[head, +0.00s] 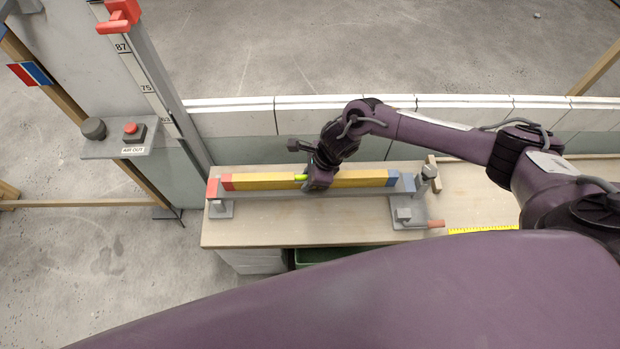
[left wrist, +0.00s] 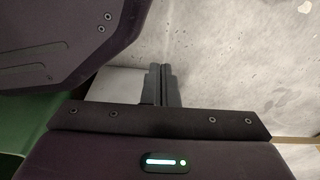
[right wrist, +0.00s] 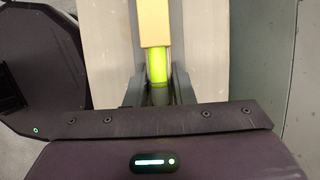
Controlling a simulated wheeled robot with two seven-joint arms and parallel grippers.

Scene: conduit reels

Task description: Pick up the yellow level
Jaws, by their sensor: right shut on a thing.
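The yellow level (head: 260,181) lies lengthwise on the bench, with a red end at the left, a blue end at the right and a bright green vial section near its middle. My right gripper (head: 316,182) comes down over the middle and is shut on the level beside the vial. In the right wrist view the level (right wrist: 153,25) runs up from between the fingers (right wrist: 158,90), with the green part just ahead of them. I cannot tell whether the level is clear of its supports. My left gripper (left wrist: 159,85) shows in the left wrist view, shut and empty above floor.
The wooden bench (head: 290,230) carries a grey bracket (head: 220,208) at the left and a grey clamp stand (head: 408,214) at the right. A yellow ruler strip (head: 480,230) lies farther right. A post with a red-button box (head: 132,131) stands left. A low block wall (head: 235,124) runs behind.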

